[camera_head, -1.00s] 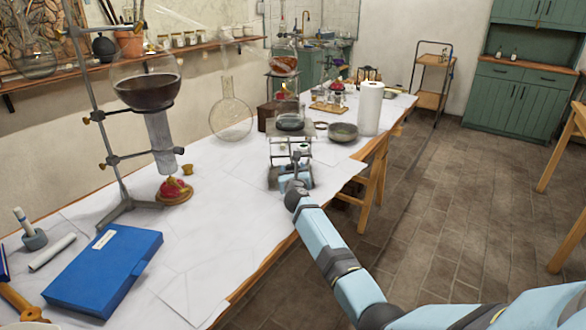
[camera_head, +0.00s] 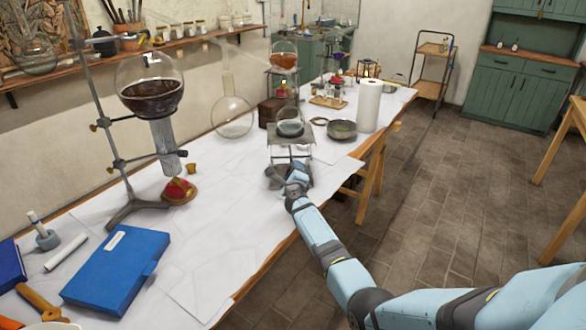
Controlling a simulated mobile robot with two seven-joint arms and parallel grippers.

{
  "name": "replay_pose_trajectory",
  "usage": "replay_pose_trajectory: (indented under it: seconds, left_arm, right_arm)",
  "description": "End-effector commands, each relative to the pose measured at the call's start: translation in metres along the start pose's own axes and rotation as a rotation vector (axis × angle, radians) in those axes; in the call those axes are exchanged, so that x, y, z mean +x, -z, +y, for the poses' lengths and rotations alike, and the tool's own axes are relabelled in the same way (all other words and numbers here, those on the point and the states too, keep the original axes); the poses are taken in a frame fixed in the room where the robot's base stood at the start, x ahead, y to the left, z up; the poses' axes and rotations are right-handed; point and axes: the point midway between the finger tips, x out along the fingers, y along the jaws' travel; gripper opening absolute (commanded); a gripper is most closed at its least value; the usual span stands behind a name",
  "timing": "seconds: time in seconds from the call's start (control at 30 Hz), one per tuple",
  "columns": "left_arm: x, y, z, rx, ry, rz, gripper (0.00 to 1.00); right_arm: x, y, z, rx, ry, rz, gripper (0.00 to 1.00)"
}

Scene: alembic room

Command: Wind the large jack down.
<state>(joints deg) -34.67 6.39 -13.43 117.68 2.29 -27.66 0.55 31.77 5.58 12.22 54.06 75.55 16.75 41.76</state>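The large jack (camera_head: 291,135) stands on the white-covered bench in the middle of the view. Its flat metal plate is raised on crossed legs and bears a round glass flask (camera_head: 290,122) with dark liquid. My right gripper (camera_head: 279,176) is low at the front of the jack, close to its lower part. The gripper and wrist hide part of the jack's base, and I cannot make out its winding knob. The fingers are too small to tell whether they are open, shut or touching the jack. My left gripper is not in view.
A stand with a round flask (camera_head: 162,88) over a red burner (camera_head: 178,188) is at left. A blue box (camera_head: 116,269) lies in front. A bowl (camera_head: 342,131) and paper roll (camera_head: 369,106) stand right of the jack.

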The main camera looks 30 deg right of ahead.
Motion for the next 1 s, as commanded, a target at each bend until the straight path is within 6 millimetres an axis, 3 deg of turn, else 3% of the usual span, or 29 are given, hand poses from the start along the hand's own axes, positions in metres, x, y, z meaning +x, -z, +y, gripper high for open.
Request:
replay_pose_trajectory:
  seconds: [1.0]
  left_arm:
    - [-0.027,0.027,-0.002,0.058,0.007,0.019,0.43]
  right_arm:
    - [-0.001,-0.001,0.001,-0.966,-0.005,-0.001,0.32]
